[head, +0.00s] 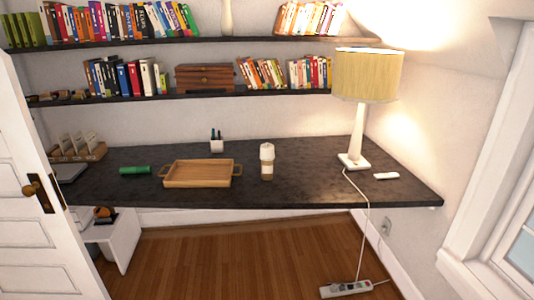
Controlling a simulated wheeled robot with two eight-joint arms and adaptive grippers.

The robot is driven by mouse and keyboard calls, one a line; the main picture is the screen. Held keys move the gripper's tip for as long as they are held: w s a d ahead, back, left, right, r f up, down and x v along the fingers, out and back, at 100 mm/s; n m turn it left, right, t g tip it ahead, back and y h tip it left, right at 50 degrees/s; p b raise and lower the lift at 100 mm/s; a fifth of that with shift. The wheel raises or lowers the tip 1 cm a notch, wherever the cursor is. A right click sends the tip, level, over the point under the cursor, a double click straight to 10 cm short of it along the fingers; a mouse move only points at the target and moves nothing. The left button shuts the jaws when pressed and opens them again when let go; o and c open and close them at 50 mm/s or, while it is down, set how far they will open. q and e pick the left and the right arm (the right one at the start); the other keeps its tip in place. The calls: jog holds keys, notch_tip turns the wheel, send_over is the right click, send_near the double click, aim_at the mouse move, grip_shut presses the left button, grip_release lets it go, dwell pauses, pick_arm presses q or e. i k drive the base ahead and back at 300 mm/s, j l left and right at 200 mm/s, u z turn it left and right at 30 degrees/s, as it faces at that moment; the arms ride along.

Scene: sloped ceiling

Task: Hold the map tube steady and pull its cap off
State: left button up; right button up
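An upright tan cylinder (267,170) with a pale band stands on the dark desk, right of the wooden tray. It looks like the map tube. A wider whitish top (267,151), which looks like its cap, sits on its upper end. A short green cylinder (134,170) lies on its side left of the tray; I cannot tell what it is. Neither of my grippers is in view, and nothing touches the tan cylinder.
The dark desk (330,190) also holds a wooden tray (200,185), a pen cup (216,146), a lamp (357,140) with a hanging cord and a small white object (386,176). Shelves of books hang above. A white door (35,220) stands at left. A power strip (346,289) lies on the floor.

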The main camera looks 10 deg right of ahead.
aim_at(267, 149)
jog(key=i+l, duration=0.15)
jog(key=i, duration=0.25)
jog(key=i+l, duration=0.2)
jog(key=i, duration=0.25)
jog(key=i+l, duration=0.15)
jog(key=i, duration=0.25)
